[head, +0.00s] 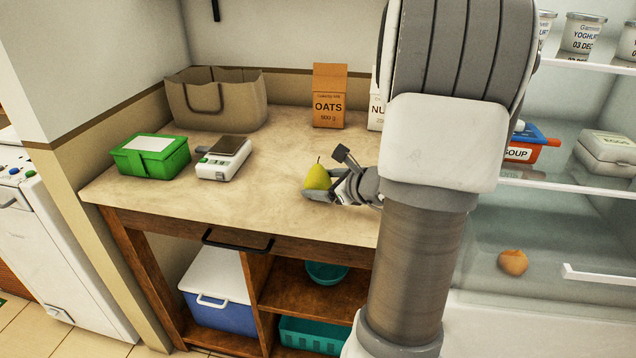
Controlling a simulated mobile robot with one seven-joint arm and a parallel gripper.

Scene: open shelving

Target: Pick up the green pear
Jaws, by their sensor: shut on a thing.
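The green pear (316,178) is yellow-green with a short dark stem and stands upright near the front right part of the counter top. My gripper (322,190) comes in from the right and is shut on the pear, with a finger showing along its lower side. Whether the pear touches the counter or is just above it I cannot tell. My arm hides the counter to the right of the gripper.
On the counter (260,185) stand a green box (150,160), a kitchen scale (224,158), a brown bag (215,100) and an oats packet (329,97). Another packet (375,108) is partly behind my arm. Open shelves lie below; glass shelves with food stand right. The counter's middle is clear.

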